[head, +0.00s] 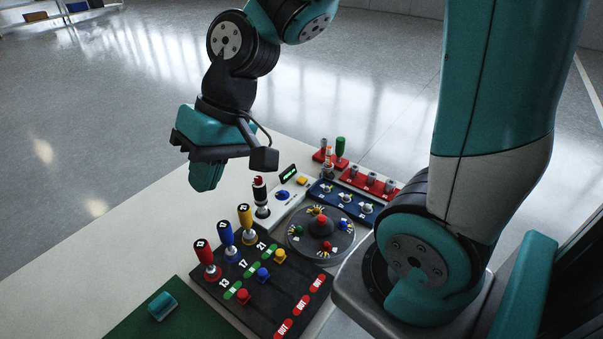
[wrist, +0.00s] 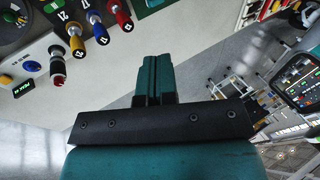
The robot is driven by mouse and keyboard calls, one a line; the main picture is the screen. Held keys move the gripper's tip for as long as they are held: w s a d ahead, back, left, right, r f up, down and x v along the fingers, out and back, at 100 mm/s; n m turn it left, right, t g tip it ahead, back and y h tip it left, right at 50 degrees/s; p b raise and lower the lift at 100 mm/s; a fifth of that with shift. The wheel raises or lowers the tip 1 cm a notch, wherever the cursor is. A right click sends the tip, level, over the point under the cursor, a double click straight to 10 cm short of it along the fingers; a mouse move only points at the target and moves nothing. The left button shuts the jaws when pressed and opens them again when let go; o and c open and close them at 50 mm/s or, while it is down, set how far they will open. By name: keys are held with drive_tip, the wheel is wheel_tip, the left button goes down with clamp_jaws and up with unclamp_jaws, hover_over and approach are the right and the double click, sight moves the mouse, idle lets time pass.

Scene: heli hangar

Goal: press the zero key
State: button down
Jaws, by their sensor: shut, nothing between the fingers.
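My gripper (head: 206,180) is shut and empty, held above the table's far left part, left of the small display unit. In the wrist view its closed teal fingers (wrist: 157,80) point up the picture with nothing between them. The green-lit display (head: 288,173) stands beside a yellow button (head: 302,181), and a white plate with a blue round button (head: 283,195) lies in front. The wrist view also shows the display (wrist: 22,87), the yellow button (wrist: 6,79) and the blue button (wrist: 31,66). No zero label is legible, so I cannot tell which key is zero.
A red-topped dark post (head: 260,195) stands between gripper and display unit. Red, blue and yellow handles (head: 228,240) rise from a black slotted panel (head: 270,295). A round dial (head: 321,235), blue switch panel (head: 345,200) and red panel (head: 368,180) lie right.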

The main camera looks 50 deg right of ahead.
drive_tip(key=w+d+f+m+t+p, duration=0.2)
drive_tip(key=w+d+m+p, duration=0.1)
drive_tip(key=w+d+m, duration=0.5)
drive_tip(key=m+t+h+p, duration=0.2)
drive_tip(key=m+t+p, duration=0.35)
drive_tip(key=m, duration=1.05)
hover_over(302, 181)
wheel_tip(302, 181, down, 15)
drive_tip(key=shift+d+r+p, duration=0.1)
drive_tip(key=shift+r+p, duration=0.1)
drive_tip(key=shift+p, duration=0.15)
drive_tip(key=shift+f, duration=0.15)
wheel_tip(302, 181, down, 9)
drive_tip(key=b, duration=0.7)
drive_tip(key=shift+r, duration=0.2)
drive_tip(key=shift+w+f, duration=0.1)
drive_tip(key=shift+f, duration=0.25)
